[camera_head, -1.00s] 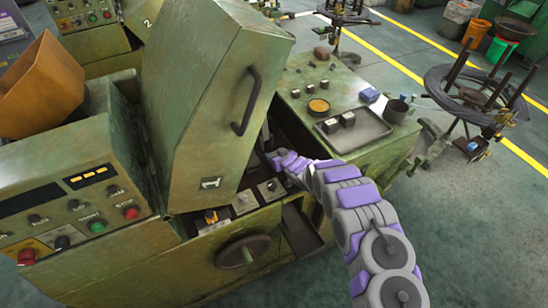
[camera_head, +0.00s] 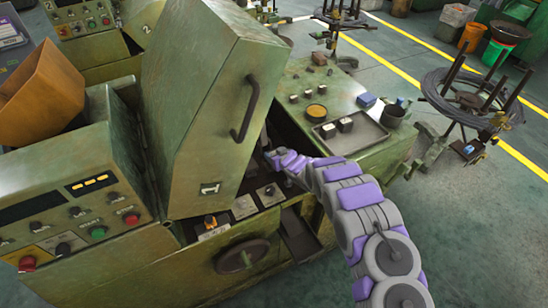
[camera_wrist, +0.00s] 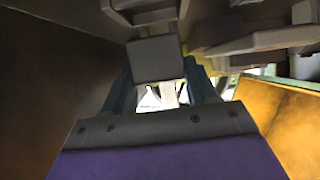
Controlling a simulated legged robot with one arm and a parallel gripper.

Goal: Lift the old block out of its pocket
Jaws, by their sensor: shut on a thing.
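My arm reaches into the opening of the heading machine (camera_head: 205,90) marked 1, under its raised green cover. My gripper (camera_head: 270,157) is small and partly in shadow there, beside the cover's lower right edge. In the wrist view, my gripper (camera_wrist: 158,80) has its bluish fingers on either side of a grey square-faced block (camera_wrist: 156,59), and it is shut on this block. The pocket is hidden in the head view, and I cannot tell whether the block is clear of it.
A handwheel (camera_head: 242,256) is on the machine front. Dark walls crowd the gripper.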

